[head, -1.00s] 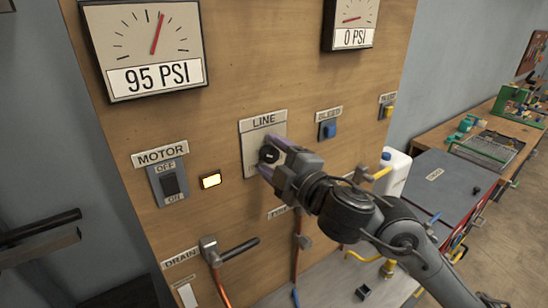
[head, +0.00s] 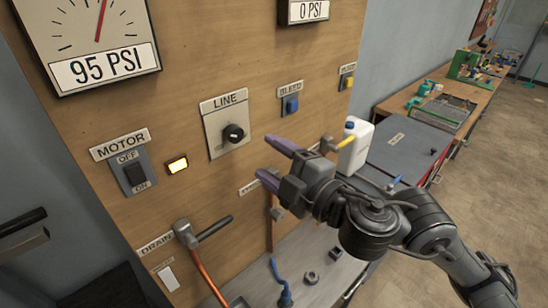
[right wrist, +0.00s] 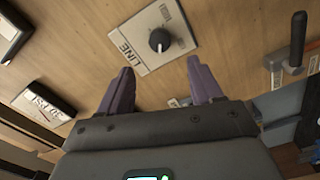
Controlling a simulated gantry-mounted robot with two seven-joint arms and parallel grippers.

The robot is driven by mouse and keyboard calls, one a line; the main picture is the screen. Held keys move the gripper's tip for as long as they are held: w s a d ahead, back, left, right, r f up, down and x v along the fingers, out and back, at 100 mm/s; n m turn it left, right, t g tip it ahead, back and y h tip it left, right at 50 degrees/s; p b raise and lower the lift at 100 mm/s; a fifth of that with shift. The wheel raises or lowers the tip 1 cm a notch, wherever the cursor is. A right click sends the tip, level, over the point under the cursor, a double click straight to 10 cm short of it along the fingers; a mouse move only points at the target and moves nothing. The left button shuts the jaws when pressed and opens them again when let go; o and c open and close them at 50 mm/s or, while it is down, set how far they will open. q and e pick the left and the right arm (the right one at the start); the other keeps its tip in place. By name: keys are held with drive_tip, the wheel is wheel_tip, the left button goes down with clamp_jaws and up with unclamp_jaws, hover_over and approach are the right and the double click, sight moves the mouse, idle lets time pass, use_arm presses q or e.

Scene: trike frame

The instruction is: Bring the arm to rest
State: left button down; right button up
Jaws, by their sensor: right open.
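My right gripper (head: 272,163) is open and empty, with purple fingertips apart, to the lower right of the LINE knob. The black LINE knob (head: 233,133) sits on its grey plate on the wooden panel (head: 190,60) and is fully visible. In the right wrist view the two fingers (right wrist: 160,75) stand apart with nothing between them, and the knob (right wrist: 160,40) lies beyond them. My left gripper does not show clearly; only a dark bar of some part enters at the left edge of the head view.
The drain valve handle (head: 212,229) sticks out below the knob. The MOTOR switch (head: 135,174) and a lit yellow lamp (head: 177,165) are to its left. A gauge (head: 95,35) reads 95 PSI. A white jug (head: 354,145) and workbench (head: 455,100) are at right.

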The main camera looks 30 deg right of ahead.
drive_tip(key=shift+s, duration=0.1)
idle(0.4)
drive_tip(key=s+a+f+m+g, duration=0.2)
drive_tip(key=s+f, duration=0.1)
drive_tip(key=f, duration=0.6)
drive_tip(key=s+a+f+m+g, duration=0.2)
drive_tip(key=f, duration=0.7)
drive_tip(key=s+a+f+m+g, duration=0.2)
drive_tip(key=s+f, duration=0.1)
drive_tip(key=f, duration=0.6)
drive_tip(key=s+d+f+m+g+h, duration=0.2)
drive_tip(key=s+d+f+m+g, duration=0.25)
drive_tip(key=s+f, duration=0.35)
drive_tip(key=s+d+f+m+g+h, duration=0.25)
drive_tip(key=s+f+m+g, duration=0.2)
drive_tip(key=s+f, duration=0.35)
wheel_tip(320, 180, up, 23)
drive_tip(key=t+p, duration=0.1)
drive_tip(key=p, duration=2.1)
drive_tip(key=shift+d+f+y, duration=0.15)
drive_tip(key=shift+d+y, duration=0.05)
drive_tip(key=shift+y, duration=0.15)
